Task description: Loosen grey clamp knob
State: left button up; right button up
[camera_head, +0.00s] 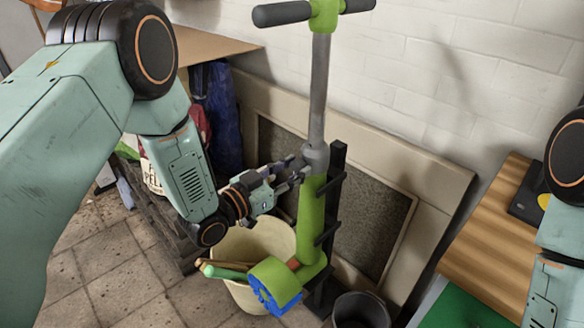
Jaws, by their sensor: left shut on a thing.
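A green scooter stands upright in the middle, with black handlebar grips at the top and a grey stem. The grey clamp knob (316,158) sits at the joint between the grey stem and the green lower column. My left gripper (300,170) reaches in from the left and its fingers are at the clamp, shut on what seems to be the knob; the fingers hide part of it. My right arm shows at the right edge, but its gripper is out of the picture.
A black stand (334,190) holds the scooter. A cream bin (262,243) with rolled items stands below my left gripper. A dark bucket (360,310) is at the bottom. A wooden bench (490,245) is at the right. A framed panel leans on the white brick wall.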

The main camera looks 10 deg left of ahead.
pick_arm(q)
jog(key=n+p, duration=0.1)
jog(key=n, duration=0.4)
jog(key=shift+r+p, duration=0.1)
jog(key=shift+p, duration=0.2)
jog(key=n+p, duration=0.1)
jog(key=n, duration=0.5)
jog(key=shift+w+a, duration=0.1)
jog(key=n+p, duration=0.1)
jog(key=n, duration=0.5)
jog(key=n+p, duration=0.1)
jog(key=n, duration=0.4)
jog(key=shift+f, duration=0.2)
jog(key=shift+n, duration=0.4)
jog(key=o, duration=1.2)
jog(key=shift+c, duration=0.2)
jog(key=v, duration=1.2)
